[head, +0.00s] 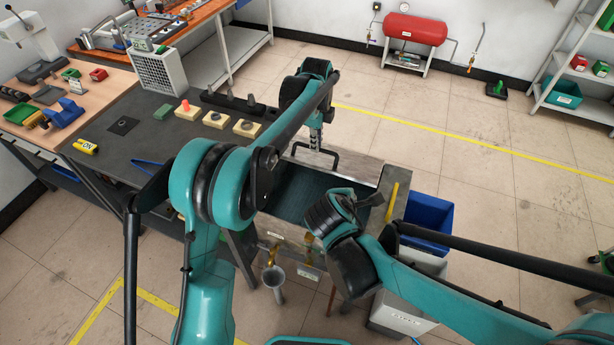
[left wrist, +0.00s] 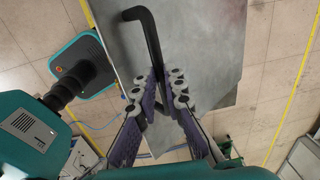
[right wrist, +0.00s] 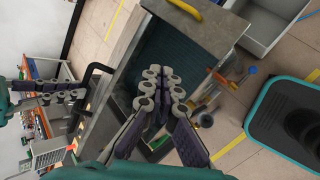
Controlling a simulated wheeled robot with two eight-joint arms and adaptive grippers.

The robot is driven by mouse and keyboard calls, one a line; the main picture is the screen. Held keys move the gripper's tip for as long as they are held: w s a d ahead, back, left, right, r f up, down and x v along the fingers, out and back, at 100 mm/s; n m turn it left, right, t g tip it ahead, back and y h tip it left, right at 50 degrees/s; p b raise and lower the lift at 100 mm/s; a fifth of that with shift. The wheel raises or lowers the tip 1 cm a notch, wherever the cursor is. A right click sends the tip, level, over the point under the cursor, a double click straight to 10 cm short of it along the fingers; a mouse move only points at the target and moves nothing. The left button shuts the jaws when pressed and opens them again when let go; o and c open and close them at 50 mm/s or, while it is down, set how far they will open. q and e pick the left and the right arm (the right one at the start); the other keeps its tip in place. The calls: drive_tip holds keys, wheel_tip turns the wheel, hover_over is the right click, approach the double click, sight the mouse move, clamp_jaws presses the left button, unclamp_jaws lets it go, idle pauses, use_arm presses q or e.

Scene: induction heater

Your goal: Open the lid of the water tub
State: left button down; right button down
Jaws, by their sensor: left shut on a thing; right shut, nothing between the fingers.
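The water tub (head: 300,192) stands at the right end of the grey bench, its dark interior visible; that interior also shows in the right wrist view (right wrist: 190,50). The grey metal lid (head: 350,166) is at the tub's far side and fills much of the left wrist view (left wrist: 205,50). Its black bar handle (head: 328,160) stands up from it. My left gripper (head: 316,138) is shut on the handle (left wrist: 150,35), seen between its fingers (left wrist: 158,90).
Brass taps (head: 272,248) and a grey funnel (head: 275,280) are at the tub's front. A yellow handle (head: 392,200) is on its right edge. A blue bin (head: 430,220) stands to the right. Several cream blocks (head: 216,119) sit on the bench to the left.

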use_arm(q)
drive_tip(key=shift+w+d+f, duration=0.2)
drive_tip(key=shift+w, duration=0.05)
use_arm(e)
drive_tip(key=w+a+f+n+t, duration=0.2)
drive_tip(key=a+f+n, duration=0.1)
drive_tip(key=a+n, duration=0.45)
drive_tip(key=n+t, duration=0.3)
drive_tip(key=n, duration=0.4)
approach(312, 166)
drive_tip(key=w+d+f, duration=0.1)
drive_tip(key=w+f, duration=0.3)
drive_tip(key=w, duration=0.1)
drive_tip(key=shift+w+f+h, duration=0.25)
drive_tip(key=shift+f+h, duration=0.1)
drive_tip(key=shift+h, duration=0.05)
drive_tip(key=shift+w+d+r+g, duration=0.15)
drive_tip(key=shift+w+r, duration=0.15)
drive_tip(key=shift+r, duration=0.25)
drive_tip(key=shift+w+d+r+g, duration=0.15)
drive_tip(key=shift+w+r, duration=0.2)
drive_tip(key=shift+r, duration=0.2)
